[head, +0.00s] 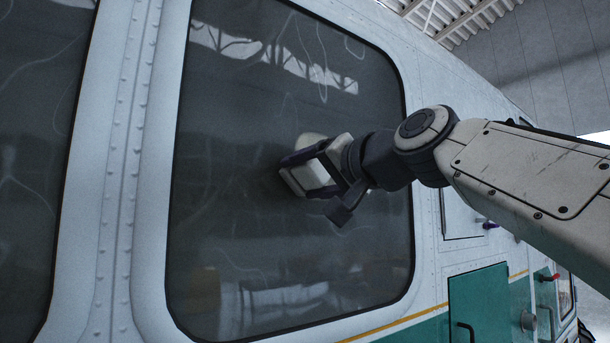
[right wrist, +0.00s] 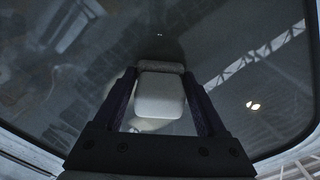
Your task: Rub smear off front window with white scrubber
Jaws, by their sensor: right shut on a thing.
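The front window (head: 290,250) is a dark, rounded pane in the white helicopter body, with several faint curved streaks on it. My right gripper (head: 318,172) is at the middle right of the pane, shut on the white scrubber (head: 312,174). In the right wrist view the scrubber (right wrist: 160,95) sits between the two fingers (right wrist: 160,100), with a grey pad edge toward the glass. The scrubber is at or very near the glass; I cannot tell if it touches. No distinct smear stands out from the streaks; the scrubber and gripper hide part of the pane. My left gripper is not in view.
A riveted white frame (head: 120,170) separates this pane from another dark window (head: 35,130) at the left. Below right are a green panel (head: 478,300) with a dark handle and a red-tipped fitting (head: 553,277). The glass around the gripper is clear of objects.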

